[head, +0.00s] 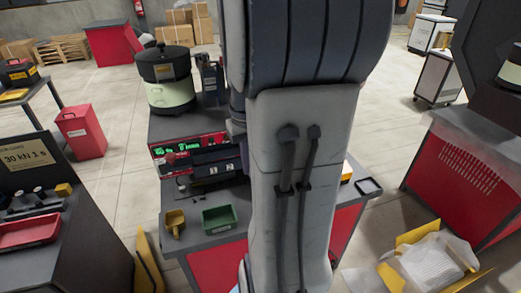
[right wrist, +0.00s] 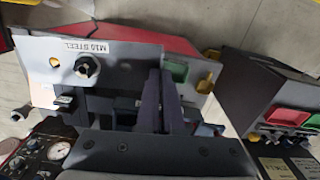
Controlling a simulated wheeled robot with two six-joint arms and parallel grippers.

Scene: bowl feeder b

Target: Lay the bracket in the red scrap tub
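A red tub (head: 80,131) with a pale label stands on the floor at the left, between the benches. It looks like the scrap tub, but I cannot read its label. In the head view my large grey arm covers the middle and hides much of the bench. My left gripper is in neither view.
The centre bench carries a bowl feeder (head: 168,82), a green bin (head: 219,219) and a yellow scoop-like bin (head: 175,223). A red tray (head: 29,232) lies on the left bench. Bare floor surrounds the red tub.

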